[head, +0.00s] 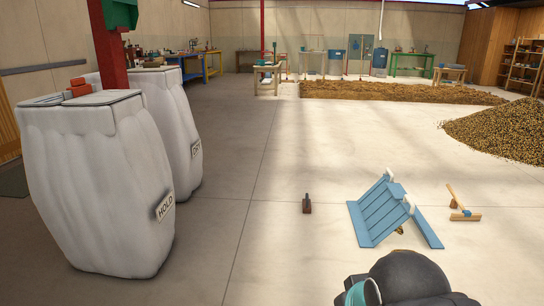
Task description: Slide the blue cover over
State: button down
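The blue cover (376,212) is a slatted light-blue piece standing tilted on the concrete floor, right of the middle. It rises to a peak with white fittings at its upper right edge. A flat light-blue strip (425,228) lies on the floor at its right side. A small brownish thing shows at the foot of the cover, partly hidden, and I cannot tell what it is. A dark rounded part of my arm with a teal band shows at the bottom edge, just in front of the cover. My gripper is not in view.
A wooden tool (464,208) lies right of the cover, and a small dark-and-brown tool (307,204) stands left of it. White sacks marked HOLD (95,190) and DRY (182,120) stand at left. A bean heap (505,132) lies at right.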

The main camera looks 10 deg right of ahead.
aim_at(383, 209)
jog(key=u, duration=0.05)
jog(key=i, duration=1.85)
jog(key=z, duration=0.6)
jog(key=i, duration=1.8)
jog(key=z, duration=0.75)
jog(key=i, duration=0.5)
jog(key=z, duration=0.15)
